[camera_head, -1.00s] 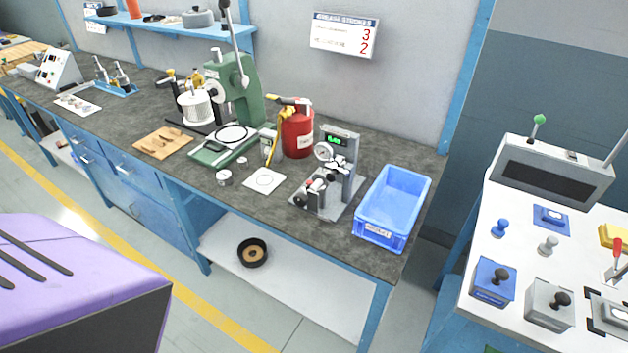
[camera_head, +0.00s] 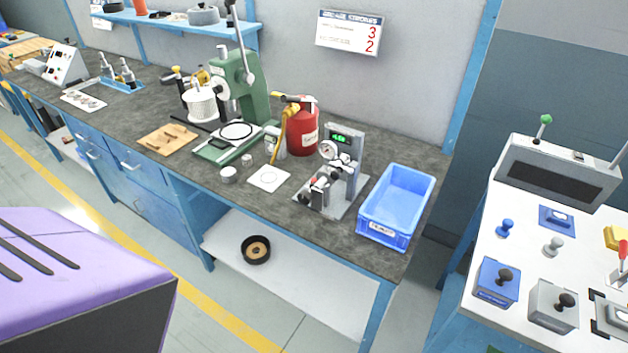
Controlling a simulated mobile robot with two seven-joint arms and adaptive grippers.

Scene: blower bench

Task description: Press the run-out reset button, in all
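A small grey run-out gauge stand (camera_head: 330,180) with a lit green display (camera_head: 339,138) and a round dial (camera_head: 328,150) stands on the dark bench top, between the red canister and the blue bin. Small dark and red parts show low on its front, but I cannot tell which of them is the reset button. Neither of my grippers is in view.
A blue bin (camera_head: 396,204) stands right of the gauge, close to the bench's right end. A red canister (camera_head: 300,130) and a green press (camera_head: 244,90) stand to its left. A white table (camera_head: 530,250) with knobbed blocks is at the right. Clear floor lies before the bench.

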